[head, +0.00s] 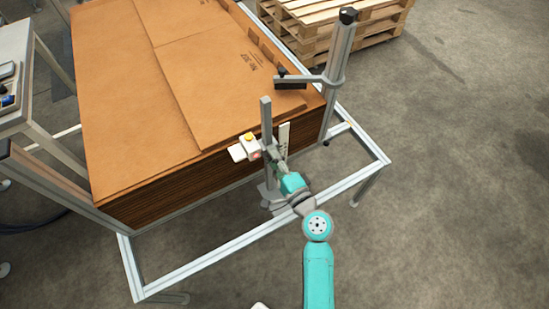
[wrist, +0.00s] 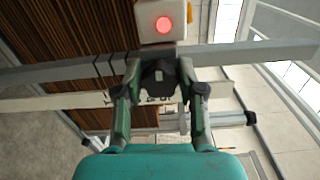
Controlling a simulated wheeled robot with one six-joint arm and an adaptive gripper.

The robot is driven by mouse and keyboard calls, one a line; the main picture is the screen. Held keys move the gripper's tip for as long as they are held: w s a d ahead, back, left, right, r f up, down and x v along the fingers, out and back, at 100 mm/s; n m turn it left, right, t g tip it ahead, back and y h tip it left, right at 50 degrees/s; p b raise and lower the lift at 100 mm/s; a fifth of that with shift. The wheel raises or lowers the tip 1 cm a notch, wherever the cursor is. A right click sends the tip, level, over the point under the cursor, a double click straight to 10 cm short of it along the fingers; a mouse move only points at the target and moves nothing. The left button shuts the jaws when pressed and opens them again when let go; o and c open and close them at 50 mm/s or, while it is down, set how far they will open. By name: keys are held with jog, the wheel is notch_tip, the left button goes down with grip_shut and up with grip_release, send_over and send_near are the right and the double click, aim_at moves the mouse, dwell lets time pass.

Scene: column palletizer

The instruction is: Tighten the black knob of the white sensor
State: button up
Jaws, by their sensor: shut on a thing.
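The white sensor (head: 247,148) has a yellow top and sits on an upright grey post (head: 266,122) beside the cardboard stack. In the wrist view the sensor (wrist: 151,24) shows a glowing red round face at the top centre. My gripper (head: 271,151) is up against the sensor's mount at the post. In the wrist view my gripper (wrist: 160,70) has its two fingers just below the sensor, on either side of a small dark part. The jaws are shut on this part, which appears to be the black knob; the fingers largely hide it.
A tall stack of brown cardboard sheets (head: 125,78) stands behind and left of the sensor. A metal frame (head: 215,256) runs around its front. A thicker post with a black-ended side arm (head: 310,79) stands to the right. Wooden pallets (head: 325,30) are behind; the right floor is clear.

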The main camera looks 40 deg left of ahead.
jog(key=o, duration=1.2)
jog(key=shift+c, duration=0.2)
jog(key=shift+d, duration=0.1)
jog(key=v, duration=1.1)
jog(key=shift+s+d, duration=0.2)
jog(key=shift+d, duration=0.15)
